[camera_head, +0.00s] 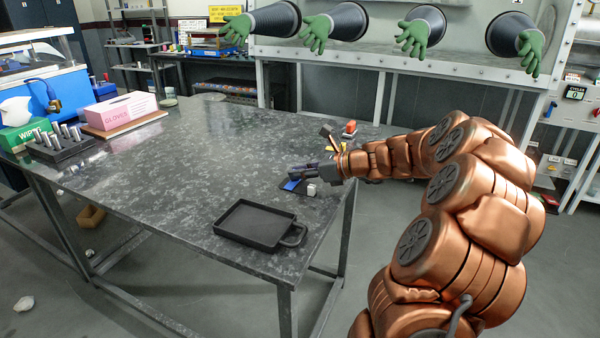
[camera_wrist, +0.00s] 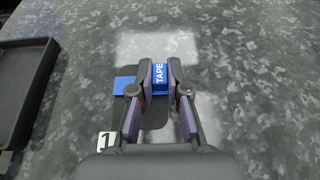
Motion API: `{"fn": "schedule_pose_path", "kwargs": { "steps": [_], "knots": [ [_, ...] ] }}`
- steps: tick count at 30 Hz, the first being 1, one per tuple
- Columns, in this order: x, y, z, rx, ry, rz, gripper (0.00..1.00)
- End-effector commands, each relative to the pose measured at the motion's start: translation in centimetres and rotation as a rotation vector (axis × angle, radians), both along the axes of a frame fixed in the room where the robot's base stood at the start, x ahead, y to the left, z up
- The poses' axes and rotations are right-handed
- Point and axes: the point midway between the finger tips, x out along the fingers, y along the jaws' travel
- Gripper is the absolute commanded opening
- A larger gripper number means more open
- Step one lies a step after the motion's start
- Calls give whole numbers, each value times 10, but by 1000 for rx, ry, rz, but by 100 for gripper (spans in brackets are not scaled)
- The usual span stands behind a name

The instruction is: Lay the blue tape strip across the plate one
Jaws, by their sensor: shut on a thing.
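My gripper (camera_wrist: 160,72) is shut on the blue tape strip (camera_wrist: 160,77), whose white TAPE lettering shows between the fingertips. A blue part also shows left of the fingers, over the plate's left side; the fingers hide where it joins. Plate one (camera_wrist: 155,116) is a small dark plate under the gripper, with a white number 1 marker (camera_wrist: 107,141) at its near left corner. I cannot tell whether the strip touches the plate. In the head view my gripper (camera_head: 298,172) is low over the plate near the table's right edge, with blue (camera_head: 291,185) showing below it.
A black handled tray (camera_head: 257,226) lies nearer the front, left of the plate in the wrist view (camera_wrist: 22,95). Small orange (camera_head: 349,128) and yellow items are behind my gripper. A pink glove box (camera_head: 122,110) and a rack of cylinders (camera_head: 60,145) stand far left. The table's middle is clear.

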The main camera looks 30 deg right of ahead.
Motion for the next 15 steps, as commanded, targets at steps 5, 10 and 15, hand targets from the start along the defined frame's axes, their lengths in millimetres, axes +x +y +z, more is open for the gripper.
{"fn": "schedule_pose_path", "kwargs": {
  "steps": [5,10,15],
  "knots": [
    [0,0,-2,0,0,0,20],
    [0,0,-2,0,0,0,37],
    [0,0,-2,0,0,0,41]
  ]
}}
